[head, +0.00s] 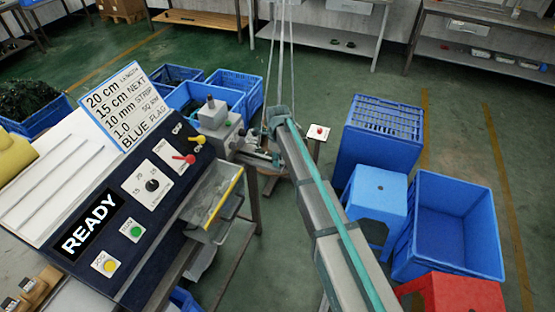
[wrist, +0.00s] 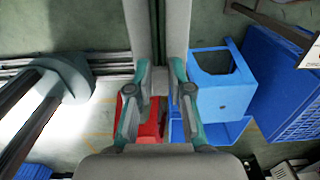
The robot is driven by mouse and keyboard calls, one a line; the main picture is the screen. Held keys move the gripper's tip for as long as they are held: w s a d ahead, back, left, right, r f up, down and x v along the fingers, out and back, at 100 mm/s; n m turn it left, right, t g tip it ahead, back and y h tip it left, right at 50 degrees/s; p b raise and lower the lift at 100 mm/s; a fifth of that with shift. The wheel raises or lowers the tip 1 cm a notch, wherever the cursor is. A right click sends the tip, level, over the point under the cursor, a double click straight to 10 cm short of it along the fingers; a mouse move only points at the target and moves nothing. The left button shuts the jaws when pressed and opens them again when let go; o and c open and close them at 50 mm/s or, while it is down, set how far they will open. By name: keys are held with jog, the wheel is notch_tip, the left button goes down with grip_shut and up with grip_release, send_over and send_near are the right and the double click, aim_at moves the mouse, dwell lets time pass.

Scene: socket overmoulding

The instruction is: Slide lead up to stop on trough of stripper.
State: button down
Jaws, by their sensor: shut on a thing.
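The stripper, a dark blue and white console (head: 140,205) with a lit READY display, stands at the left in the head view. A metal tray with a yellow edge (head: 218,198) is on its right side; I cannot tell whether this is the trough. My gripper (wrist: 159,40) shows in the wrist view with its two long grey fingers close together. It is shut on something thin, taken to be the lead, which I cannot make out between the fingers.
A sign (head: 125,105) behind the console gives lengths and strip size. A small grey machine (head: 217,122) stands beyond the console. Blue crates (head: 448,225), a blue stool (head: 377,195) and a red stool (head: 455,294) crowd the right. Green floor lies open toward the back benches.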

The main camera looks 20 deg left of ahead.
aim_at(263, 158)
jog(key=shift+a, duration=0.15)
jog(key=shift+w+a, duration=0.1)
jog(key=shift+a, duration=2.8)
jog(key=c, duration=1)
grip_release()
jog(key=shift+r, duration=0.15)
